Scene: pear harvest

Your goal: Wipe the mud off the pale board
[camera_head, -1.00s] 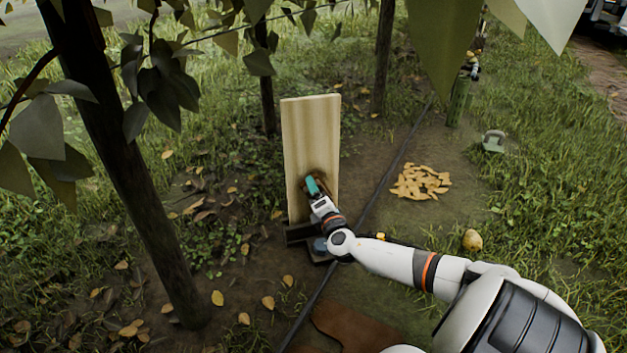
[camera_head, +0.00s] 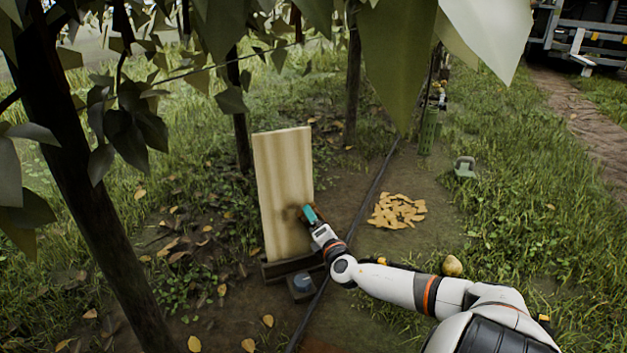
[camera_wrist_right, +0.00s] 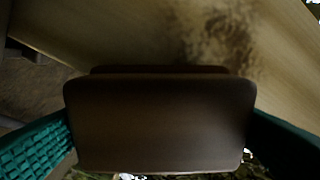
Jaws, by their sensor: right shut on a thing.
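The pale board (camera_head: 280,175) stands upright in a dark wooden base (camera_head: 285,266). A brown mud smudge (camera_head: 295,213) lies on its lower right face, just left of my right gripper. In the right wrist view the mud (camera_wrist_right: 222,40) is a mottled brown patch on the board (camera_wrist_right: 110,30). My right gripper (camera_head: 311,214), with teal fingers, is at the board's right edge. It is shut on a brown rounded pad (camera_wrist_right: 160,125), which is close to the board; contact cannot be told. My left gripper is not in view.
A dark hose (camera_head: 365,200) runs along the ground. A trunk (camera_head: 95,190) and leaves stand at left.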

